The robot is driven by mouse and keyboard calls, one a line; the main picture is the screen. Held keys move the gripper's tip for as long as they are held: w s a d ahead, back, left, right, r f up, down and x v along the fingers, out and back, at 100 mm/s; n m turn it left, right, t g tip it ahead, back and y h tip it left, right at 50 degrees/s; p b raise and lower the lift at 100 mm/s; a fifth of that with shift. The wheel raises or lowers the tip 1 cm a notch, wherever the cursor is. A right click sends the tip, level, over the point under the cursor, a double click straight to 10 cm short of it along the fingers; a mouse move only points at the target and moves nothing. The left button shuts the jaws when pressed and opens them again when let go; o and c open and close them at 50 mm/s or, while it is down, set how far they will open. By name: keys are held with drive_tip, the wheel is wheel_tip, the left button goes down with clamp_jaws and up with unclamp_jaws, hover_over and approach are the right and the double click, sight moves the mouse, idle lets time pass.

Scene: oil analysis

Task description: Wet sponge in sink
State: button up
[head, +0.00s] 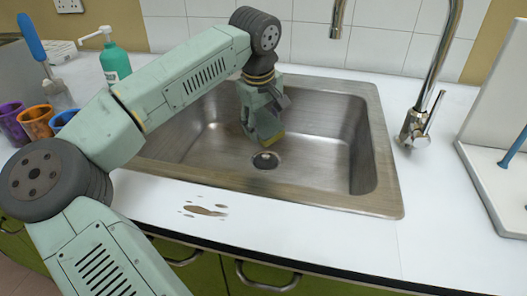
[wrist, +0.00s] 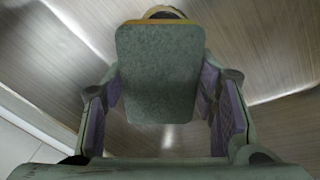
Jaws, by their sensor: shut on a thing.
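My gripper (head: 262,122) points down inside the steel sink (head: 392,192), above the basin floor and just behind the round drain (head: 265,160). It is shut on the sponge, whose yellow edge (head: 272,140) shows below the fingers. In the wrist view the sponge (wrist: 160,75) fills the middle with its flat green side, between the two fingers. Part of the drain (wrist: 163,12) shows past its far edge. I cannot tell whether the sponge touches the basin floor or is wet. The tap (head: 430,85) stands right of the sink, its spout end (head: 337,25) behind and above the basin; no water shows.
A brown stain (head: 205,210) marks the white counter in front of the sink. A green pump bottle (head: 115,62) and several coloured cups (head: 36,122) stand at the left. A white stand (head: 490,150) with a blue rod is at the right. The sink's right half is clear.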

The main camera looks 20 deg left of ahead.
sight(263, 122)
drive_tip(key=shift+r+p, duration=3.3)
drive_tip(key=shift+r, duration=1.25)
drive_tip(key=shift+r, duration=0.1)
wheel_tip(263, 122, up, 4)
drive_tip(key=p, duration=0.3)
drive_tip(key=shift+f+b, duration=0.7)
drive_tip(key=shift+f, duration=0.25)
